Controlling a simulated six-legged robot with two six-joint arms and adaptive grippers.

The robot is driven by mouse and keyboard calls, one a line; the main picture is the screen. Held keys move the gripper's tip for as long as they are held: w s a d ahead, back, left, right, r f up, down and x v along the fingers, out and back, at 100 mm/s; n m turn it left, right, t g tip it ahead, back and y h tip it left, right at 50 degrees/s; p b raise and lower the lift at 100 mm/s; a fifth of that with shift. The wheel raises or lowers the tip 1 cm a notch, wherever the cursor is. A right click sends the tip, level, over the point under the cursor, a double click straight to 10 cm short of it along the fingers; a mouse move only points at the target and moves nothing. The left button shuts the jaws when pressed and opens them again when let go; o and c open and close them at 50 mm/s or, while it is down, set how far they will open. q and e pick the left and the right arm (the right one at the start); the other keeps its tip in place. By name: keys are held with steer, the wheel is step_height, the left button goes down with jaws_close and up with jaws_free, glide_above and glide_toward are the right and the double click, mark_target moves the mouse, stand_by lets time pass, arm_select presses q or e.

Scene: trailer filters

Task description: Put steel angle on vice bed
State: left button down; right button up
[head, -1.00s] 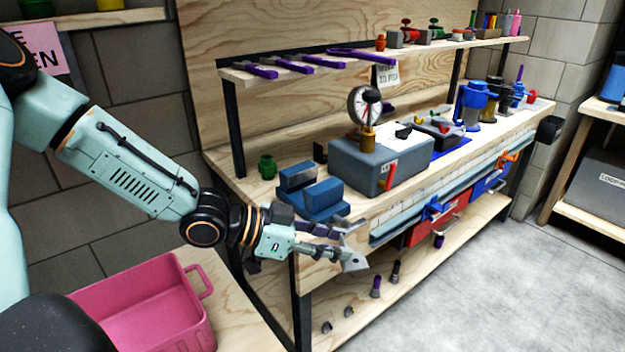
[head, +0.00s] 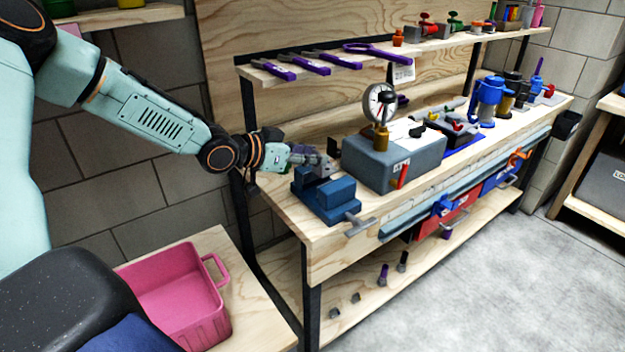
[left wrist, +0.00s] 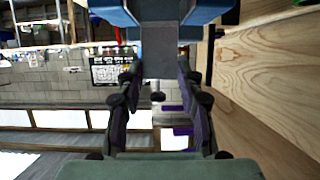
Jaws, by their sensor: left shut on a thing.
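The blue vice (head: 328,200) stands on the near left end of the workbench, with its handle toward the front edge. My left gripper (head: 318,163) is at the vice, reaching in from the left over its jaws. It is shut on the steel angle (head: 326,169), a small grey piece, mostly hidden by the fingers and jaws. In the left wrist view, a grey face (left wrist: 160,50) shows between the fingertips, with blue vice jaws (left wrist: 112,12) on both sides. The vice bed is mostly hidden; I cannot tell whether the angle touches it. My right gripper is not in view.
A grey box with a dial gauge (head: 395,158) stands right of the vice. A shelf with purple-handled tools (head: 310,62) runs above the bench. A pink bin (head: 180,295) is on a low table at the lower left.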

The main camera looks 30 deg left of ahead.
mark_target(316, 171)
arm_select(q)
step_height(316, 171, down, 4)
steer(key=shift+a+f+b, duration=0.1)
steer(key=shift+f+b, duration=0.1)
steer(key=shift+b, duration=0.65)
steer(key=shift+w, duration=0.15)
steer(key=shift+s+f, duration=0.2)
steer(key=shift+f, duration=0.1)
steer(key=shift+f, duration=0.2)
